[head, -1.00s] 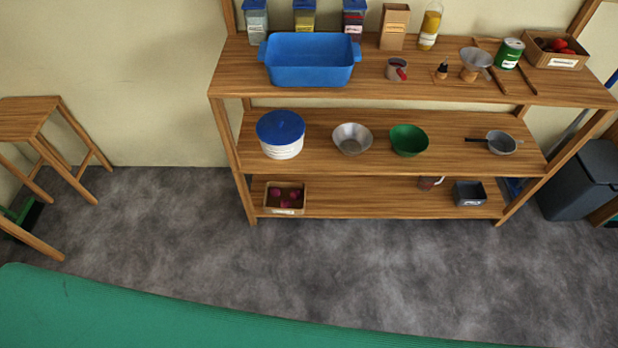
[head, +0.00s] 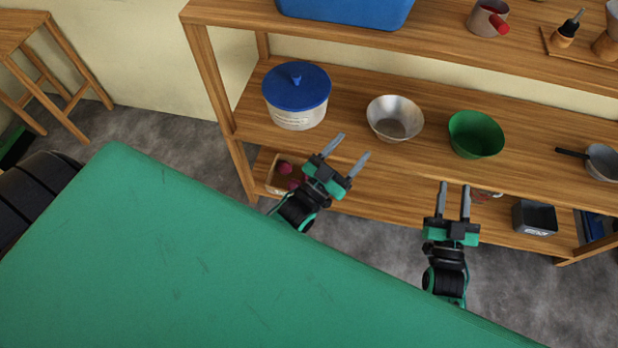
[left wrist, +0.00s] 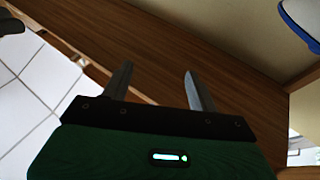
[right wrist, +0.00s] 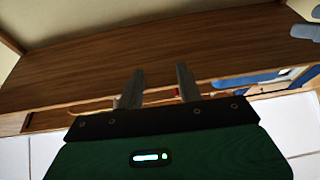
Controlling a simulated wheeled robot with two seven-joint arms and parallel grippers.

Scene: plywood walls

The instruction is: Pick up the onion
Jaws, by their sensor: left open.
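A small box of purple-red round items, perhaps onions (head: 286,168), sits on the bottom shelf at the left in the head view. My left gripper partly hides it, and no single onion can be picked out for sure. My left gripper (head: 356,150) is open and empty, in front of the shelf and just right of the box; its fingers also show in the left wrist view (left wrist: 158,85). My right gripper (head: 454,187) is open and empty in front of the lower shelves; its fingers also show in the right wrist view (right wrist: 158,85).
The wooden shelf unit (head: 350,80) holds a blue-lidded pot (head: 298,97), a metal bowl (head: 395,118), a green bowl (head: 476,134) and a grey pan (head: 603,160) on its middle level. A dark bin (head: 535,217) is on the bottom level. A stool (head: 45,60) stands at left.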

